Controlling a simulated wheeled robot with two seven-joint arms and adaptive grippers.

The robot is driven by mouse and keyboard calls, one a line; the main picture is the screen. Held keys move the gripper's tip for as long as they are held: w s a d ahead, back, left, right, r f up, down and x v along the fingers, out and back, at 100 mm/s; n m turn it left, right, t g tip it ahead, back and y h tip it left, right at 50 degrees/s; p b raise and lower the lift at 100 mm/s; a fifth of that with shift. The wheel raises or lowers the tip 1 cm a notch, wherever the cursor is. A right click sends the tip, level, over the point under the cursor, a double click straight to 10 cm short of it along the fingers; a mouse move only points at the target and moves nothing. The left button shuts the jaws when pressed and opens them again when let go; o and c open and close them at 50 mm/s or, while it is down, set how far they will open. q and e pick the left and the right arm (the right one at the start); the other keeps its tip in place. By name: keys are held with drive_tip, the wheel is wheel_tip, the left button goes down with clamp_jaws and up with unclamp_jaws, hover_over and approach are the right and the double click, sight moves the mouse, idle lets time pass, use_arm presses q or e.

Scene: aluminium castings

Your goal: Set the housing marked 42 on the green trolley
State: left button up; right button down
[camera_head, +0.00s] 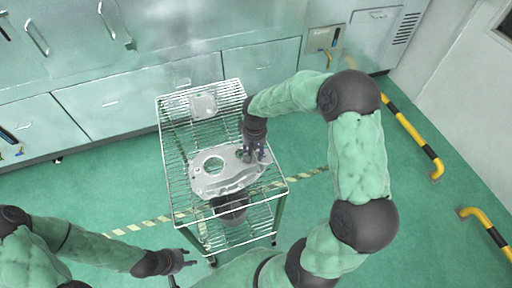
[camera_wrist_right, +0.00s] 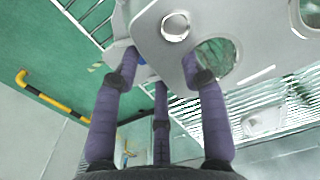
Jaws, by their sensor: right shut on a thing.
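A large pale-grey casting (camera_head: 222,180) with a big round hole is over the front part of the wire-shelf trolley (camera_head: 183,142), which has green legs. My right gripper (camera_head: 254,154) is shut on the casting's right end. In the right wrist view the fingers (camera_wrist_right: 158,75) close around the edge of the casting (camera_wrist_right: 240,25). I cannot tell whether the casting touches the shelf, and no number is readable on it. My left gripper (camera_head: 187,259) is empty and looks open, low at the front, left of the trolley.
A smaller grey casting (camera_head: 203,105) lies at the back of the trolley's top shelf. A dark object (camera_head: 231,207) shows below the large casting. Steel cabinets (camera_head: 100,90) stand behind. Yellow-black floor rails (camera_head: 412,134) are at the right. Green floor is clear left of the trolley.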

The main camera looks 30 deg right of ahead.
drive_tip(key=shift+a+f, duration=0.25)
drive_tip(key=shift+f, duration=0.05)
wheel_tip(320, 180, down, 2)
drive_tip(key=shift+f, duration=0.1)
drive_tip(key=shift+f+b, duration=0.3)
drive_tip(key=shift+f, duration=0.15)
drive_tip(key=c, duration=0.7)
unclamp_jaws()
drive_tip(key=shift+s, duration=0.15)
wheel_tip(320, 180, up, 12)
drive_tip(key=shift+d+p, duration=0.1)
drive_tip(key=shift+p, duration=0.85)
